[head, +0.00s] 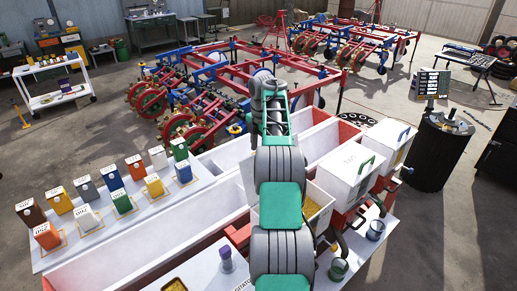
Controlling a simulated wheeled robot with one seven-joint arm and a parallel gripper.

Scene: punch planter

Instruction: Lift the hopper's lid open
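My grey and green arm rises through the middle of the view and covers much of this hopper. My gripper is hidden, so its contact with any lid does not show.
Long white troughs (150,245) run diagonally beside the hoppers. A white table (190,200) at left holds several coloured cartons. A dark drum (440,155) stands at right. Red and blue planter frames (215,85) fill the back. Open floor lies at far left and lower right.

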